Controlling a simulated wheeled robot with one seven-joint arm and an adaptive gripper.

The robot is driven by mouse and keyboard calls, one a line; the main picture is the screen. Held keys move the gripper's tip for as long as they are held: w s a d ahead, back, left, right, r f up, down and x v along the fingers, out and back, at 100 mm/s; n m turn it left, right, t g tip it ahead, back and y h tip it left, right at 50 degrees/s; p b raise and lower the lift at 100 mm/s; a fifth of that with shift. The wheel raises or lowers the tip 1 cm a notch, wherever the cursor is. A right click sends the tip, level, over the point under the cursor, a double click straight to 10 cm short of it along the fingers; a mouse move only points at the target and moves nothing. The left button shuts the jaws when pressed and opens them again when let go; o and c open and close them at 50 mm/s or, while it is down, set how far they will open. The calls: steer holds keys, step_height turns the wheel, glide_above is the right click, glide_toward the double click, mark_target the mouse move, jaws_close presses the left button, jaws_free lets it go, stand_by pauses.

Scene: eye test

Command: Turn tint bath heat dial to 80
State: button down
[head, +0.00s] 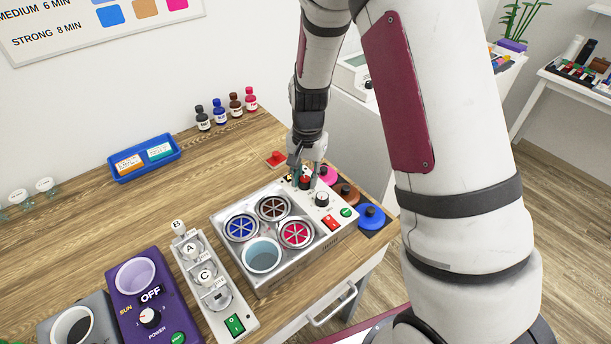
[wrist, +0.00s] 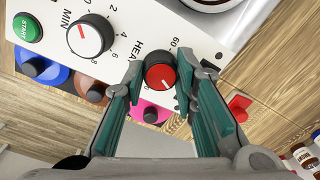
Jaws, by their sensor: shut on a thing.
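The tint bath (head: 285,268) is a silver box with several round wells on the wooden counter. Its heat dial (wrist: 160,74), black with a red top, is on the white panel at the bath's far right end. My gripper (head: 305,172) reaches down over this dial and largely covers it in the head view. In the wrist view the teal fingers of my gripper (wrist: 164,84) are closed on the dial from both sides. A pale pointer mark on the red top faces down and slightly right in the wrist view. The number 60 shows beside the dial; other heat numbers are hidden.
The minutes dial (wrist: 90,36), black and white, and the green start button (wrist: 27,27) are on the same panel. Coloured lids with black knobs (head: 371,216) lie beside the bath. A red piece (head: 276,159) lies behind it. Small bottles (head: 220,112) stand further back.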

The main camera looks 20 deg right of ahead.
mark_target(307, 179)
stand_by(0.3)
steer(key=c, duration=1.3)
jaws_free()
steer(key=shift+s+d+r, duration=0.1)
steer(key=shift+r, duration=5.9)
